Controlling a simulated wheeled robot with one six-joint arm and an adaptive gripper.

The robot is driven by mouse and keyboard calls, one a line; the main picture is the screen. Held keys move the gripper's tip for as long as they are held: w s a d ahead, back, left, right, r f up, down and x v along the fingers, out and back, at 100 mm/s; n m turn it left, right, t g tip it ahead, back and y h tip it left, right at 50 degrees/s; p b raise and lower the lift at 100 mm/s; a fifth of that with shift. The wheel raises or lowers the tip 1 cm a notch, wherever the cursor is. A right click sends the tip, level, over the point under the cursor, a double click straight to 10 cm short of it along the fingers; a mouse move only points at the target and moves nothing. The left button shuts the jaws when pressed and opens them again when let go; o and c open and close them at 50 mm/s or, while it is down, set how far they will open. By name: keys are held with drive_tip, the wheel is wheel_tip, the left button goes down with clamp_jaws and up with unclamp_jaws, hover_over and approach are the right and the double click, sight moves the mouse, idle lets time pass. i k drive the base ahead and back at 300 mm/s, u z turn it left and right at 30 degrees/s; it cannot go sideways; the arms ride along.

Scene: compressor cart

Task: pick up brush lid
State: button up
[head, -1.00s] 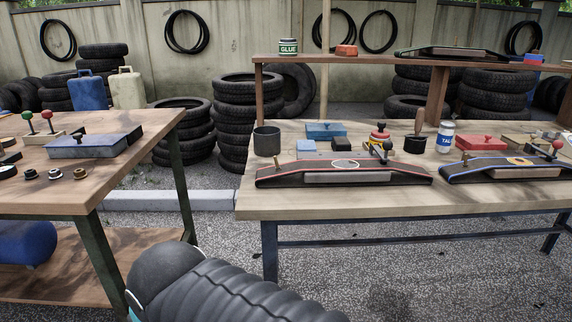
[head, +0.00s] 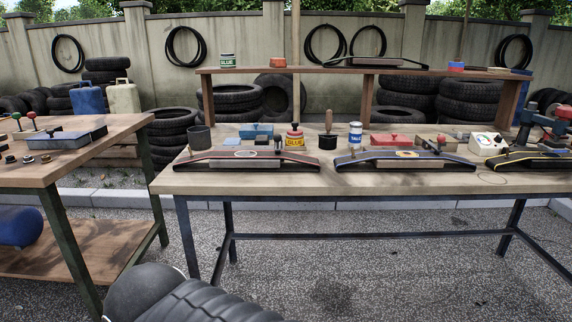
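A yellow glue tin (head: 295,141) stands on the right-hand workbench (head: 250,185), behind the left red-edged black strap piece. My gripper is not in view; only a dark ribbed part of my arm shows at the bottom left, well below and in front of the bench.
Black strap pieces (head: 405,160) line the bench front. A grey cup (head: 200,137), blue box (head: 257,131), white-blue can (head: 355,134) and red box (head: 390,140) stand behind them. A shelf (head: 300,70) spans the back. Another bench (head: 75,155) stands left. Gravel before the right bench is clear.

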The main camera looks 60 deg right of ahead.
sight(295, 131)
drive_tip(key=z, duration=0.05)
drive_tip(key=k, duration=0.25)
drive_tip(key=z, duration=0.95)
